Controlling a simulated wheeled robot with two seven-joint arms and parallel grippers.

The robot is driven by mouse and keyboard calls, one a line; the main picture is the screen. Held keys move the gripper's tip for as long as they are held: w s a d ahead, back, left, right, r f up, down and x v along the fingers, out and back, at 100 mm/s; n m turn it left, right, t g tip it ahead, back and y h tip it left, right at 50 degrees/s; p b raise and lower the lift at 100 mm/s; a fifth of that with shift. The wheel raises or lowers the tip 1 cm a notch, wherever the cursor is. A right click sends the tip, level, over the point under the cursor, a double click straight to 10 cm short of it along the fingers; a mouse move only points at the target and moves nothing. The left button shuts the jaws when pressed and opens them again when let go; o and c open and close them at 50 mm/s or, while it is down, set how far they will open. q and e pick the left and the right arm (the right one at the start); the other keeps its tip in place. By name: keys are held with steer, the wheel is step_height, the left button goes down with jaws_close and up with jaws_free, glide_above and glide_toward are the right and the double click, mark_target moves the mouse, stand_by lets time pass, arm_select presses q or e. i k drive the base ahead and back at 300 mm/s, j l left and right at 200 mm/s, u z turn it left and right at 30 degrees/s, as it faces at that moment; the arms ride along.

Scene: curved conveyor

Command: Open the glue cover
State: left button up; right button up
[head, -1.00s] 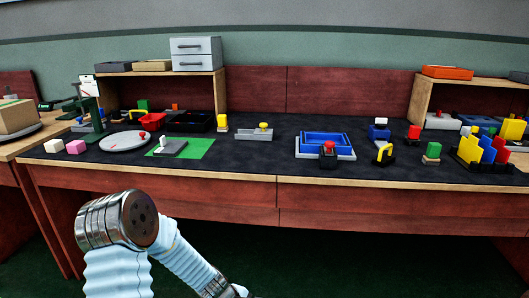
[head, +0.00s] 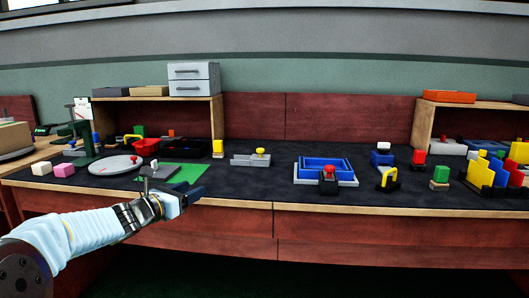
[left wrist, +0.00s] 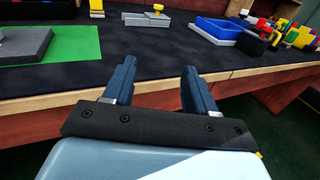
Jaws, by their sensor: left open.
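No part is clearly marked as a glue cover, so I cannot tell which item it is. A grey block with an upright white-topped handle (head: 155,171) stands on a green mat (head: 188,174) at the left of the bench, partly hidden by my gripper. The block's grey plate (left wrist: 25,45) and the mat (left wrist: 78,45) also show in the left wrist view. My left gripper (head: 188,197) is open and empty, at the bench's front edge just in front of the mat. It also shows in the left wrist view (left wrist: 157,75). My right gripper is not in view.
A grey tray with a yellow knob (head: 250,160) and a blue tray (head: 325,168) with a red-topped piece stand mid-bench. A round grey plate (head: 116,165) is at the left. Several coloured items crowd the right end. The dark surface (head: 250,190) right of the mat is clear.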

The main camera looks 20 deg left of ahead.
mark_target(261, 156)
steer(key=i+l, duration=0.1)
steer(key=i, duration=0.3)
steer(key=i+l, duration=0.1)
steer(key=i, duration=0.35)
